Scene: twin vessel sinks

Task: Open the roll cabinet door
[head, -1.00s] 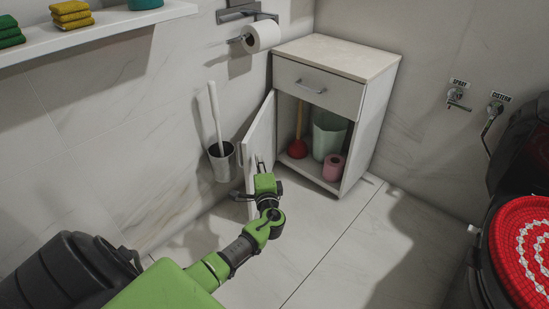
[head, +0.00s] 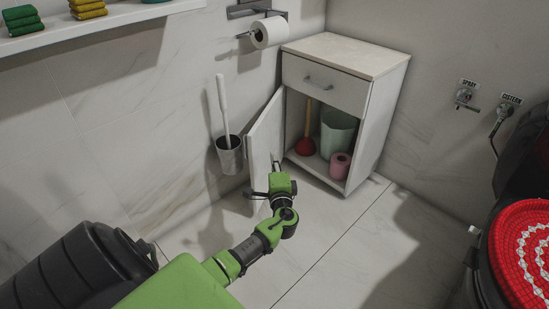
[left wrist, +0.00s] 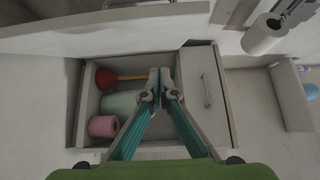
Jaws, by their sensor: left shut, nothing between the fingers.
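The roll cabinet (head: 340,75) is a white unit with a pale top and a drawer above. Its door (head: 264,138) is swung wide open to the left, towards the wall. Inside are a red plunger (head: 306,145), a pale green bin (head: 337,134) and a pink roll (head: 340,166). My left gripper (head: 275,163) is in front of the open compartment, close to the door's inner side. In the left wrist view the gripper (left wrist: 160,74) has its fingertips together and empty, with the open cabinet beyond. My right gripper is not in view.
A toilet brush in its holder (head: 228,155) hangs on the wall left of the door. A toilet paper roll (head: 269,32) is on the wall above. A black toilet with a red patterned lid (head: 522,250) stands at the right. The floor in front is clear.

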